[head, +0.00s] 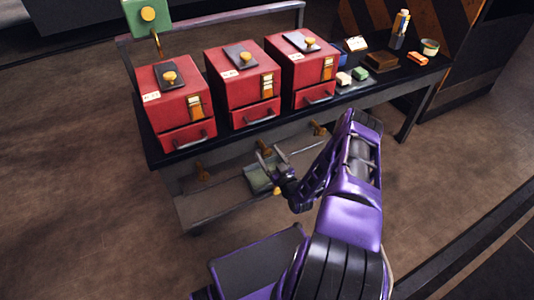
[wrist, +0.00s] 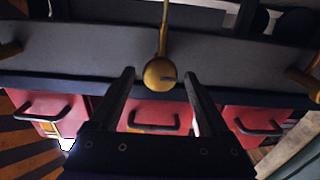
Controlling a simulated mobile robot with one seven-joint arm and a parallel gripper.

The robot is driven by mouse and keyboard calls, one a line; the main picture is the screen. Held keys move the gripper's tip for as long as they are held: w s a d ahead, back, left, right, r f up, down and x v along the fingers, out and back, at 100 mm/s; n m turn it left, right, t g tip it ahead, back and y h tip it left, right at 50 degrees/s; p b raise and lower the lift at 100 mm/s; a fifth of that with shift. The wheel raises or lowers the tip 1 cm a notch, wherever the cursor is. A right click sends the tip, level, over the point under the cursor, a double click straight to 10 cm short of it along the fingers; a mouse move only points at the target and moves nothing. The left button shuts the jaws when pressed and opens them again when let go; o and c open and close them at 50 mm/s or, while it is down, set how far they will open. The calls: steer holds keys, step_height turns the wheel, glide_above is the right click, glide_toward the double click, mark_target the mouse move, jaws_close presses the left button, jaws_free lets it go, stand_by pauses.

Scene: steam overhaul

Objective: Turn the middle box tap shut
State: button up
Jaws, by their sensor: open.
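The middle red box (head: 237,82) stands on the cart, between two like boxes. Its brass tap (wrist: 158,76) is on the cart's front panel below it. In the wrist view the tap's round end lies between my two fingertips, and a thin brass rod runs from it to the top edge. In the head view my gripper (head: 269,168) is in front of the middle tap and partly hides it. My gripper (wrist: 159,74) is open, one finger on each side of the tap. I cannot tell whether either finger touches it.
The left tap (head: 202,172) and right tap (head: 319,128) are on either side along the panel. A greenish folded thing (head: 260,178) lies on the lower shelf beneath my gripper. Small items and a brown block (head: 381,62) stand at the cart's right end. The floor in front is clear.

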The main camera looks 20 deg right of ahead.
steer(key=shift+w, duration=0.85)
jaws_close()
